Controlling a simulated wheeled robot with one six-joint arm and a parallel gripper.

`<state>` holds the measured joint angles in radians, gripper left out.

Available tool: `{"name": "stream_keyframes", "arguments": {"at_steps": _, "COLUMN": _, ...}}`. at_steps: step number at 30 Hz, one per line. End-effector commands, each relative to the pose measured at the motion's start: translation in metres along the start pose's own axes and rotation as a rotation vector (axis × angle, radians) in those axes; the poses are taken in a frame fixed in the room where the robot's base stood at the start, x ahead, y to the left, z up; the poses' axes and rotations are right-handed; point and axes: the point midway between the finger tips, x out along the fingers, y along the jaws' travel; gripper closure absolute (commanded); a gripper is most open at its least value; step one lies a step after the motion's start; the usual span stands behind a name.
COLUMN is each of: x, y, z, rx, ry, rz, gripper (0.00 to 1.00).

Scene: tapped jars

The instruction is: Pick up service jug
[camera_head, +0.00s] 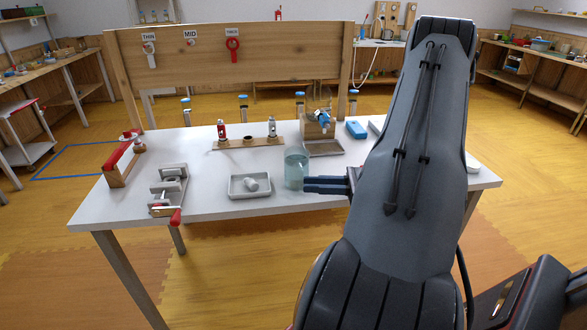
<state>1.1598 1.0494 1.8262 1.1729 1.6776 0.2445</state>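A clear, blue-green tinted jug (295,172) stands upright near the front of the white table. I take it to be the service jug. My gripper (306,185) comes in from the right, low over the table, with its two dark blue fingers pointing left at the jug. The fingers show one above the other with a gap between them, so it looks open. The tips reach the jug's lower right edge in the picture. I cannot tell whether they touch it. Nothing shows held between them.
A grey tray (236,192) with a pale piece (251,184) lies left of the jug. A wooden tap stand (317,127) with a drip tray (324,149) is behind it. A wooden rack (221,145) holds small bottles. A blue block (356,130) lies at the back.

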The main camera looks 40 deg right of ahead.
Motion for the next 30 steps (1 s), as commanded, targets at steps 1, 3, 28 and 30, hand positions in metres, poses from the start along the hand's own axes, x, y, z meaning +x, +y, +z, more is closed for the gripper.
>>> {"name": "stream_keyframes", "arguments": {"at_steps": 1, "x": 0.002, "y": 0.000, "z": 0.000, "rx": 0.000, "ry": 0.000, "rz": 0.001, "gripper": 0.79}}
{"name": "stream_keyframes", "arguments": {"at_steps": 3, "x": 0.008, "y": 0.001, "z": 0.001, "rx": 0.001, "ry": 0.000, "rz": 0.003, "gripper": 0.79}}
{"name": "stream_keyframes", "arguments": {"at_steps": 28, "x": 0.079, "y": -0.003, "z": -0.005, "rx": 0.001, "ry": 0.002, "rz": 0.002, "gripper": 0.79}}
{"name": "stream_keyframes", "arguments": {"at_steps": 30, "x": 0.078, "y": -0.003, "z": -0.005, "rx": 0.001, "ry": 0.002, "rz": 0.002, "gripper": 0.84}}
